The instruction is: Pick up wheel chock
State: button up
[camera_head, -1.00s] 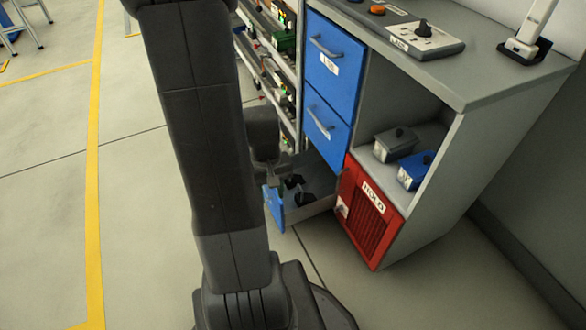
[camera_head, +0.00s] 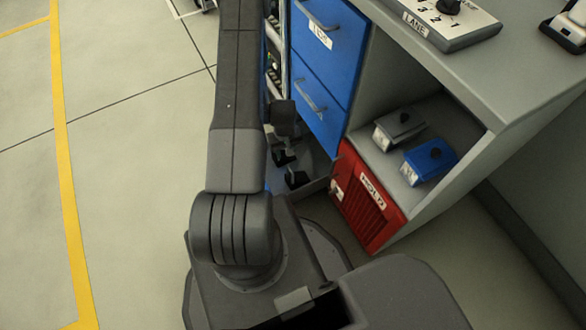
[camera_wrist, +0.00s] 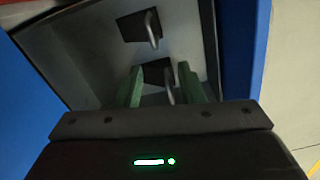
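Two dark wheel chocks with grey handles lie in an open bottom drawer (camera_head: 318,187). In the wrist view, one chock (camera_wrist: 133,27) lies farther up the picture, and the other chock (camera_wrist: 153,73) shows between my fingers, partly hidden by them. The head view also shows a chock (camera_head: 297,179) in the drawer and another dark piece beside my wrist. My gripper (camera_wrist: 160,82) has green fingers, apart, with a clear gap between them. It points into the drawer, with the nearer chock's handle in line with the gap. I cannot tell whether the fingers touch it.
Blue drawers (camera_head: 318,68) rise above the open one. A red HOLD door (camera_head: 366,200) stands to its right. A shelf holds a grey box (camera_head: 399,128) and a blue box (camera_head: 430,158). A selector panel (camera_head: 437,20) sits on the worktop. Floor at left is clear.

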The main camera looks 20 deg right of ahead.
aim_at(288, 174)
jog(key=f+b, duration=0.1)
jog(key=f, duration=0.4)
jog(key=f+b, duration=0.1)
jog(key=f, duration=0.4)
jog(key=d+f+b, duration=0.1)
jog(key=f, duration=0.4)
jog(key=shift+w+b, duration=0.3)
jog(key=shift+b, duration=0.05)
grip_shut()
